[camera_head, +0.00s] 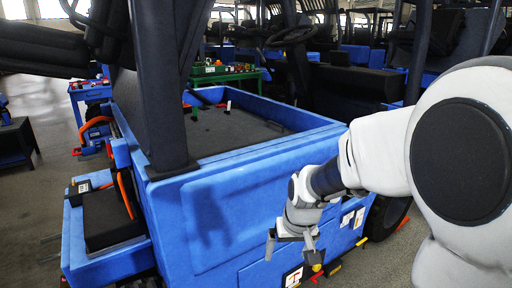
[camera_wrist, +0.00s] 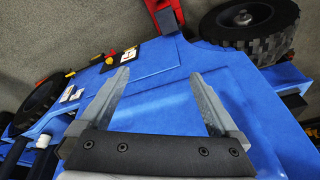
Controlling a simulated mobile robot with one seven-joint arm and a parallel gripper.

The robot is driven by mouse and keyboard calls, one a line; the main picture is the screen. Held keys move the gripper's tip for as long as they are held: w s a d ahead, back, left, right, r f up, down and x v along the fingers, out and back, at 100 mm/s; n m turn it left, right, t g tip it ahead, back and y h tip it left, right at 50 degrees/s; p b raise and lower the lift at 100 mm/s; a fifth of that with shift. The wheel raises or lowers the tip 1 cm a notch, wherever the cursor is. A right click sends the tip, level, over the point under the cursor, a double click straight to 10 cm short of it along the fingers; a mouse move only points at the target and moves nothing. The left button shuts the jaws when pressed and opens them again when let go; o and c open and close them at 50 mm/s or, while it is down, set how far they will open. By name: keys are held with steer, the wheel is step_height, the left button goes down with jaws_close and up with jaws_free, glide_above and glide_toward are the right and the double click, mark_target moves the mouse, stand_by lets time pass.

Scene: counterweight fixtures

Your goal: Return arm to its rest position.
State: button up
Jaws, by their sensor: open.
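My gripper (camera_head: 291,246) hangs in front of the lower side panel of a blue vehicle (camera_head: 240,200), at the end of my white arm, which reaches in from the right. In the wrist view my gripper (camera_wrist: 168,90) shows two grey fingers spread wide apart, with nothing between them but the blue panel (camera_wrist: 160,105) behind. The fingers are open and empty. I cannot tell how far the fingertips are from the panel.
In the wrist view there are black tyres at the upper right (camera_wrist: 250,25) and left (camera_wrist: 42,105), and a red part (camera_wrist: 163,14) at the top. A dark post (camera_head: 160,85) rises from the vehicle. Grey floor (camera_head: 35,200) is open at the left.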

steer(key=s+d+r+m+t+h, duration=0.1)
steer(key=s+d+r, duration=0.2)
steer(key=s+r, duration=0.55)
steer(key=s+d+r+t, duration=0.2)
steer(key=s+d+r, duration=0.25)
steer(key=s, duration=0.75)
step_height(320, 180, up, 21)
steer(key=a+p, duration=0.1)
steer(key=p, duration=2)
steer(key=shift+w+r+g+p, duration=0.15)
steer(key=shift+w+g+p, duration=0.1)
steer(key=shift+g+p, duration=0.1)
